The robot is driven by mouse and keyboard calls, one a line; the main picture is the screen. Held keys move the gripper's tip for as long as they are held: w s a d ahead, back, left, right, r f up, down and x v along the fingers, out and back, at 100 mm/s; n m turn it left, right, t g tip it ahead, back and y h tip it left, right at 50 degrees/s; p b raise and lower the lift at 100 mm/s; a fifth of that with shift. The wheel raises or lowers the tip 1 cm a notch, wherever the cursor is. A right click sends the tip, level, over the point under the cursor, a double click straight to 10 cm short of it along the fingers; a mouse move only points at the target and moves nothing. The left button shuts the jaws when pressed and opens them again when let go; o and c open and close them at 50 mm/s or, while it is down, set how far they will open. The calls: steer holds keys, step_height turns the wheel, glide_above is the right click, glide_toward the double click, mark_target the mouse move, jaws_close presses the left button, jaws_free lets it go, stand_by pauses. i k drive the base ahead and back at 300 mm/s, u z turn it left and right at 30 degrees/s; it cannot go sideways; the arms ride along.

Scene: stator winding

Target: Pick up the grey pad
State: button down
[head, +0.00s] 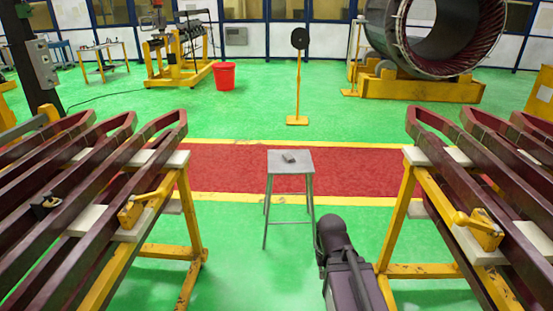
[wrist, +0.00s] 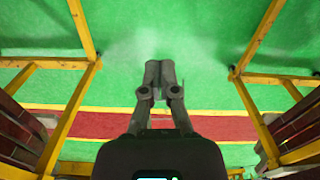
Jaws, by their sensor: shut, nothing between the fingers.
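A small grey pad (head: 289,158) lies flat on top of a grey metal stool (head: 290,169), near the middle of the head view. My gripper (wrist: 159,70) shows in the wrist view with its two fingers together and nothing between them. Beyond the fingertips, the wrist view shows only green floor; neither the pad nor the stool is in that view. In the head view, part of my arm (head: 345,262) stands in front of and to the right of the stool, apart from the pad. I cannot make out the fingers there.
Yellow racks with dark red coils stand on the left (head: 190,215) and right (head: 395,215) of the stool. A red floor strip (head: 230,165) runs behind it. A red bucket (head: 224,75) and a yellow post with a black disc (head: 299,75) stand farther back. Floor around the stool is clear.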

mark_target(288, 157)
steer(key=u, duration=0.35)
steer(key=i, duration=2.2)
steer(key=z, duration=0.75)
steer(key=i, duration=0.5)
steer(key=z, duration=0.35)
